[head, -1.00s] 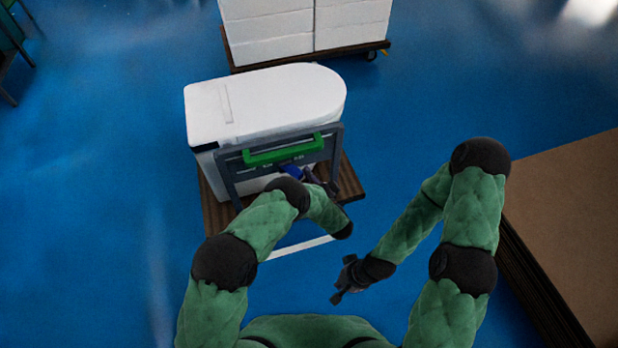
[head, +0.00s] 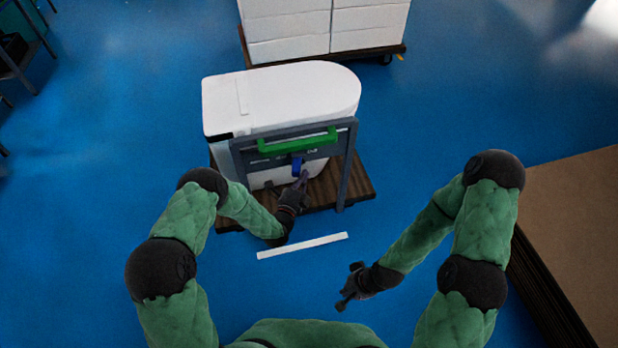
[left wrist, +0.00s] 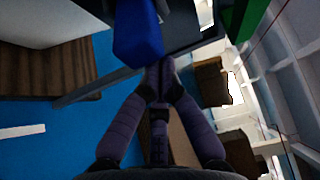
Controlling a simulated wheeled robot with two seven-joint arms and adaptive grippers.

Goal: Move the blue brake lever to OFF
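The blue brake lever (head: 297,164) hangs below the green handle (head: 298,144) on the grey cart frame (head: 343,180). In the left wrist view the lever (left wrist: 137,38) is large at the top, just above and left of the fingertips. My left gripper (head: 302,178) is at the lever's lower end in the head view. Its fingers (left wrist: 158,78) come together at the tips with nothing seen between them; whether they touch the lever is unclear. The lever's marked position is too small to read. My right gripper (head: 350,287) is open and empty above the floor.
White boxes (head: 290,25) on another cart stand behind. A brown stack (head: 580,220) is at the right. Blue floor between is clear.

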